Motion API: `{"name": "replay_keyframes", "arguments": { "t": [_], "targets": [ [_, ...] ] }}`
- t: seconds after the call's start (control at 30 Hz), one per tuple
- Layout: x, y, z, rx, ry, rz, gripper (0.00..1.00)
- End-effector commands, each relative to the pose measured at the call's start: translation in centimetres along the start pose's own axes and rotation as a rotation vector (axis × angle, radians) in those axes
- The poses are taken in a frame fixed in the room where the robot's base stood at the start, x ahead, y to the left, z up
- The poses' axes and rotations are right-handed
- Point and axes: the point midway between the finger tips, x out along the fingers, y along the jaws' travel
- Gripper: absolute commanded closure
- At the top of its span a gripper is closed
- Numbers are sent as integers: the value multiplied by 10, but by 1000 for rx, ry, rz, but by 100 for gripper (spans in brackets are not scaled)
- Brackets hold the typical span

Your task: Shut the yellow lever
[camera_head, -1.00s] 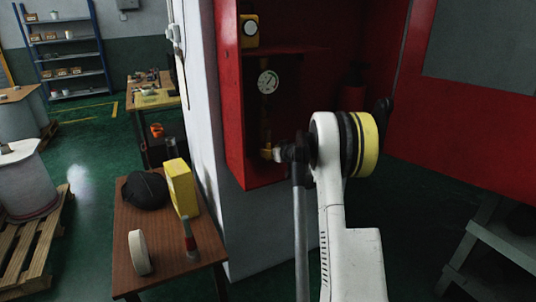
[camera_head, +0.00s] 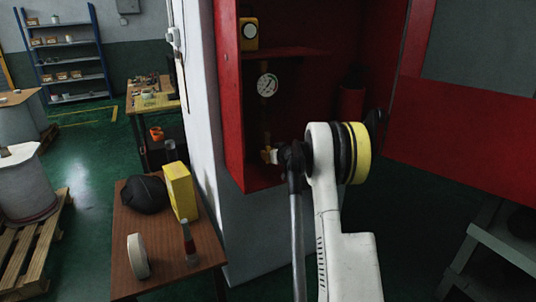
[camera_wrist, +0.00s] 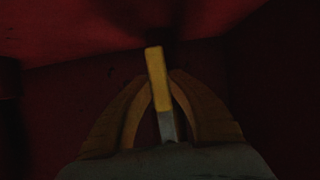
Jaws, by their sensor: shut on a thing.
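The yellow lever (camera_wrist: 158,78) is a narrow bar standing almost upright in the wrist view. My gripper (camera_wrist: 160,84) has its two curved fingers on either side of the lever and is shut on it; the wrist view is dark, so exact contact is hard to see. In the head view, a small yellow fitting (camera_head: 266,155) shows low in the red cabinet (camera_head: 233,100), under a round gauge (camera_head: 267,85). My arm reaches into the cabinet there and hides my gripper and most of the lever.
The cabinet's red door (camera_head: 460,135) stands open at the right. A yellow device (camera_head: 248,33) sits on the cabinet's upper shelf. A wooden table (camera_head: 160,248) at the lower left holds a black helmet-like object (camera_head: 144,194), a yellow box (camera_head: 181,191) and a tape roll (camera_head: 138,256).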

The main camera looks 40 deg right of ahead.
Motion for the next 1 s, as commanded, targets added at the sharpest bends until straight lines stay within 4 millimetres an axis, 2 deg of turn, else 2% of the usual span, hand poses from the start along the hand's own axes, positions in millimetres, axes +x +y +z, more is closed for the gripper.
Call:
{"name": "replay_keyframes", "arguments": {
  "t": [0.37, 1.0],
  "targets": [
    [0, 14, -2, -155, 1, 65, 100],
    [-9, 57, -23, -708, 2, 296, 100]
  ]
}}
